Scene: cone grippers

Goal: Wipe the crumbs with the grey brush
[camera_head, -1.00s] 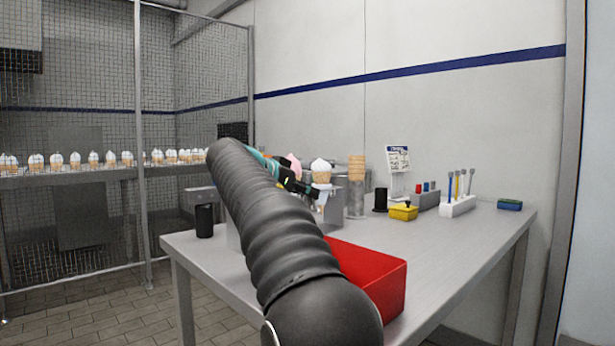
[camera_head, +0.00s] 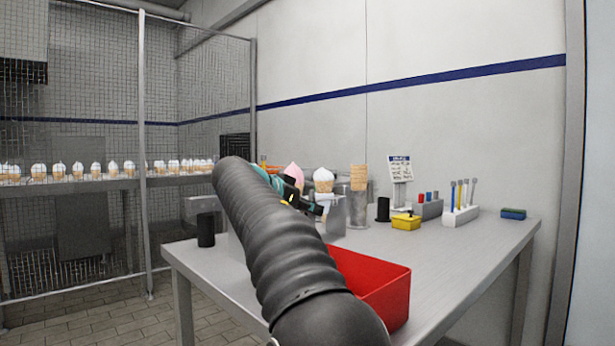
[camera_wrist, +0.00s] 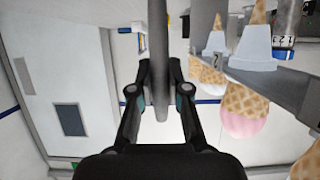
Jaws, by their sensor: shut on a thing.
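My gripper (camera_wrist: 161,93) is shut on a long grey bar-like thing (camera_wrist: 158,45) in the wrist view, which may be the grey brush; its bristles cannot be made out. In the head view my gripper (camera_head: 308,206) is mostly behind my dark arm, beside the cone stand (camera_head: 337,215), and what it holds is not clear there. I cannot make out any crumbs on the grey table (camera_head: 440,262).
A pink-topped cone (camera_head: 294,173) and a white-topped cone (camera_head: 323,178) are close to my gripper. A red bin (camera_head: 385,290) stands at the table's front. A yellow box (camera_head: 406,222) and a white tool holder (camera_head: 461,216) are farther right. A black cup (camera_head: 206,230) is left.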

